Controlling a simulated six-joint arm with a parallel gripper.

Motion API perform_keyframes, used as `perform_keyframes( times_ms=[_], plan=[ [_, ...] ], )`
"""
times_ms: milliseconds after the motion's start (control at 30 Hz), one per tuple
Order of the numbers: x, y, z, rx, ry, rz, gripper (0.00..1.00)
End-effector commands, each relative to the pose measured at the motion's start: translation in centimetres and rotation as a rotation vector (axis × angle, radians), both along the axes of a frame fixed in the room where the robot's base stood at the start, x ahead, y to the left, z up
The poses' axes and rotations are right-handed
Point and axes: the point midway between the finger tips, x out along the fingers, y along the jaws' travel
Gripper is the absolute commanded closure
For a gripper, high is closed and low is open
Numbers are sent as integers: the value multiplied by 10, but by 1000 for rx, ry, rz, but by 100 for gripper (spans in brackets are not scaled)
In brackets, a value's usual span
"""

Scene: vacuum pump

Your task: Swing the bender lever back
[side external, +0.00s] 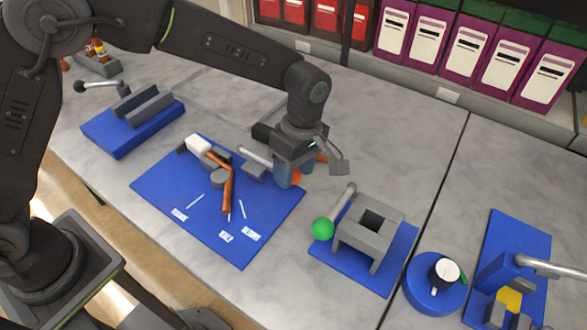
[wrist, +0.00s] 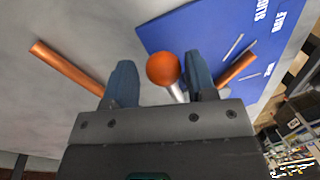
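The bender stands on a blue plate (side external: 165,190) with white labels, in the middle of the side view. A copper tube (side external: 228,190) lies along its grey block and round former. The lever (side external: 256,157) is a pale rod pointing right, ending in an orange ball knob (side external: 296,177). My gripper (side external: 288,180) is down over that knob, which it partly hides. In the wrist view the knob (wrist: 163,69) sits between the two blue fingers of my gripper (wrist: 160,80). The fingers are apart, with a narrow gap showing on each side of the knob.
A grey stand with a green-knobbed lever (side external: 323,229) is close to the right of my gripper. A blue-based grey vise (side external: 135,122) is at left. A round blue base (side external: 436,285) and a clamp plate (side external: 530,245) are at right. Binders (side external: 470,45) line the back shelf.

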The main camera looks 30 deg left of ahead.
Motion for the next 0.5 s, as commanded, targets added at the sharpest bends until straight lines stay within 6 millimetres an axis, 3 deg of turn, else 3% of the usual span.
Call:
perform_keyframes(
  times_ms=[333, 500],
  plan=[
    [-1, 0, 1, 1, 5, -3, 40],
    [2, -1, 17, 1, 2, -3, 40]
  ],
)
